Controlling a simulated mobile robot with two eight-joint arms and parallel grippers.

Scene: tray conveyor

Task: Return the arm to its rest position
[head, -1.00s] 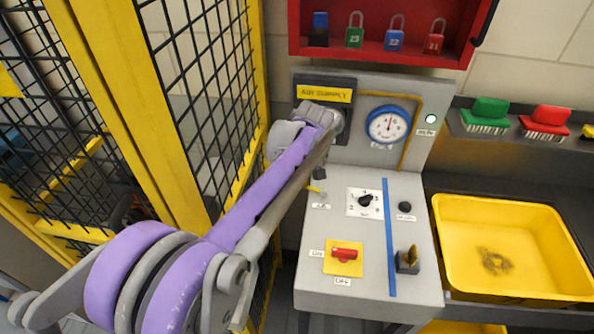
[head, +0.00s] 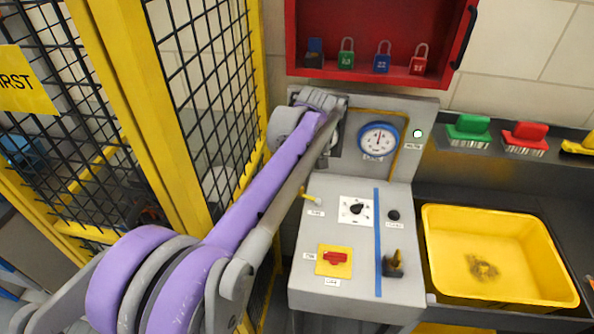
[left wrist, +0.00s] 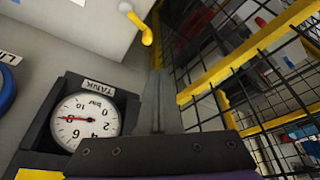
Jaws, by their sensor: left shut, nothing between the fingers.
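My left arm (head: 262,200), purple and grey, reaches from the lower left to the upper left of a grey control panel (head: 310,280). In the head view its wrist hides the gripper and part of the panel. In the left wrist view my left gripper (left wrist: 158,85) is shut and empty, beside a TANK gauge (left wrist: 88,120) whose red needle points near 8. A yellow lever (left wrist: 142,27) lies beyond the fingertips, apart from them; it also shows in the head view (head: 310,197). My right gripper is not in view.
A yellow mesh fence (head: 180,110) stands close on the left of the arm. The panel carries a blue-rimmed gauge (head: 379,138), a red switch (head: 335,258) and a black knob (head: 356,208). A red padlock cabinet (head: 380,30) hangs above; a yellow tub (head: 440,285) sits right.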

